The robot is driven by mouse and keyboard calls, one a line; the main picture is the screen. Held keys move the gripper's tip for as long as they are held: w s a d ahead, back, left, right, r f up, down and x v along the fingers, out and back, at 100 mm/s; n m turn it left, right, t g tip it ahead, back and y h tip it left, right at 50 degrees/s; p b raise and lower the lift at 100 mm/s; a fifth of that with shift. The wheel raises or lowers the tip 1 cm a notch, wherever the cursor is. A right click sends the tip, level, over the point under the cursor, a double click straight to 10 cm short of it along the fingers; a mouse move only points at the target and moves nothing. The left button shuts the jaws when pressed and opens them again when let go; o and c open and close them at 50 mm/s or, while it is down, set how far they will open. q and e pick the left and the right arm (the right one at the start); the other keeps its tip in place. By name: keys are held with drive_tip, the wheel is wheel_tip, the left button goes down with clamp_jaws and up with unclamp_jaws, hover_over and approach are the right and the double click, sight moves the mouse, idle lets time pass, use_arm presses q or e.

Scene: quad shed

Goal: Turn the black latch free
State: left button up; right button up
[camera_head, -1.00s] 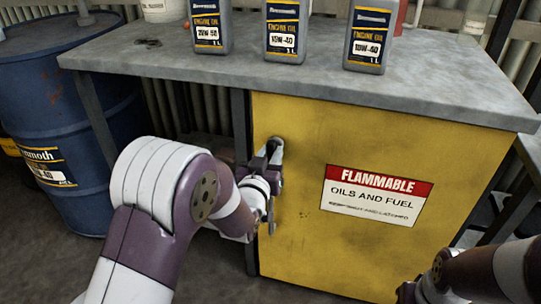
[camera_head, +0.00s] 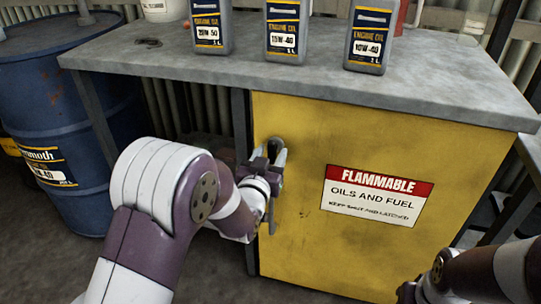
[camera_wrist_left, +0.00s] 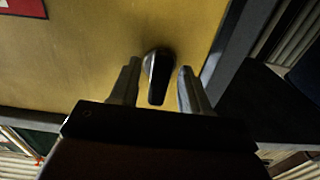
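The black latch (camera_wrist_left: 157,76) is on the yellow cabinet door (camera_head: 390,150). In the left wrist view it points toward my gripper, slightly tilted. My left gripper (camera_wrist_left: 160,88) is open, with one finger on each side of the latch and a visible gap on both sides. In the head view my left gripper (camera_head: 272,158) is at the upper left of the door and largely hides the latch. Part of my right arm's end (camera_head: 408,292) shows at the bottom right of the head view; its fingers cannot be made out.
A grey worktop (camera_head: 300,85) overhangs the cabinet just above my left gripper, with several oil bottles (camera_head: 287,30) on it. A blue drum (camera_head: 60,110) stands at the left. A flammable sign (camera_head: 377,195) is on the door. The space before the door's middle is clear.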

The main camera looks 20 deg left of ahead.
use_arm(q)
drive_tip(key=shift+s, duration=0.1)
drive_tip(key=s+p, duration=0.3)
drive_tip(key=s, duration=0.9)
drive_tip(key=shift+s+a, duration=0.2)
drive_tip(key=shift+s, duration=0.1)
